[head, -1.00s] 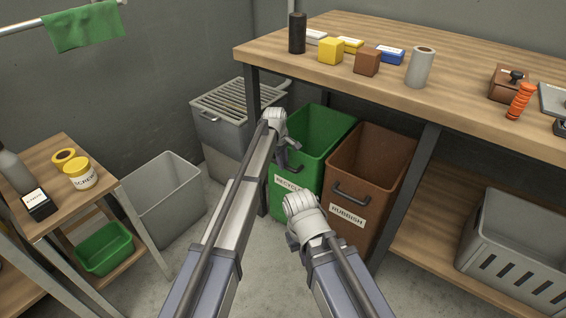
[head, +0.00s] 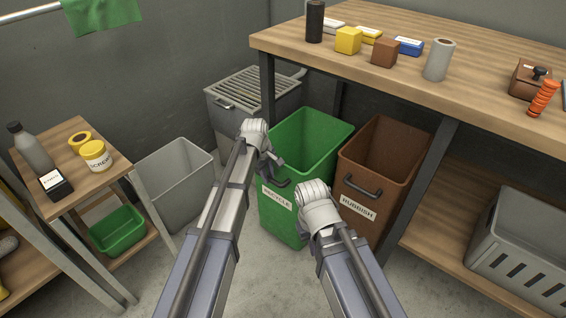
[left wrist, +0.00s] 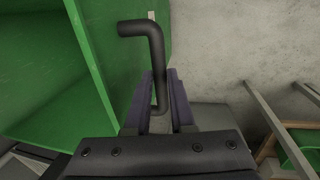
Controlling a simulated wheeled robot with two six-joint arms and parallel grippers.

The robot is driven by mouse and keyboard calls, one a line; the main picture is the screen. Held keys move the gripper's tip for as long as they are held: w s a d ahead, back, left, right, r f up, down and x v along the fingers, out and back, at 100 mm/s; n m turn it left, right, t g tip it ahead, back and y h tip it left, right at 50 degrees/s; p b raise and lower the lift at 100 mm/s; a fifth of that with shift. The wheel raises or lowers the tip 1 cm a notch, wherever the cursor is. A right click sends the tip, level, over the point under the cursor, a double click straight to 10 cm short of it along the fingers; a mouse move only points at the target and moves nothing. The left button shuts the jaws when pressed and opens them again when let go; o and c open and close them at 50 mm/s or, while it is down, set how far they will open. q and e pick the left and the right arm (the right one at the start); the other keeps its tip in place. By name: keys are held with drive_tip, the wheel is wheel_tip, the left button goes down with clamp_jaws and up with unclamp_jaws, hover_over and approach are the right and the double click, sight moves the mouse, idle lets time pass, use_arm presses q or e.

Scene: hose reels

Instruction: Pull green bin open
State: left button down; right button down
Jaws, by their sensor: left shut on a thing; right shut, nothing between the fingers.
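The green bin (head: 283,222), labelled RECYCLE, stands on the floor, its front jutting out from under the workbench, further forward than the brown bin. My left gripper (head: 277,168) is at the dark handle on its front. In the left wrist view the two fingers (left wrist: 160,98) are shut on the black bent handle (left wrist: 155,48), with the green bin wall to the left. My right gripper (head: 304,228) is in front of the two bins, empty and shut; its fingers are mostly hidden by my own wrist.
A brown bin (head: 375,170) labelled RUBBISH stands right of the green one. The workbench (head: 480,85) and its leg (head: 415,185) are above and to the right. A grey bin (head: 178,180) and small wooden stand (head: 90,185) are left. Open floor lies between.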

use_arm(q)
drive_tip(key=s+a, duration=0.5)
drive_tip(key=s, duration=0.2)
drive_tip(key=shift+s, duration=0.15)
drive_tip(key=shift+a, duration=0.15)
drive_tip(key=c, duration=0.8)
unclamp_jaws()
drive_tip(key=shift+o, duration=0.2)
wheel_tip(320, 180, up, 8)
drive_tip(key=s+p, duration=0.1)
drive_tip(key=p, duration=0.6)
drive_tip(key=shift+a+f+p, duration=0.15)
drive_tip(key=shift+a+p, duration=0.2)
drive_tip(key=shift+a, duration=0.05)
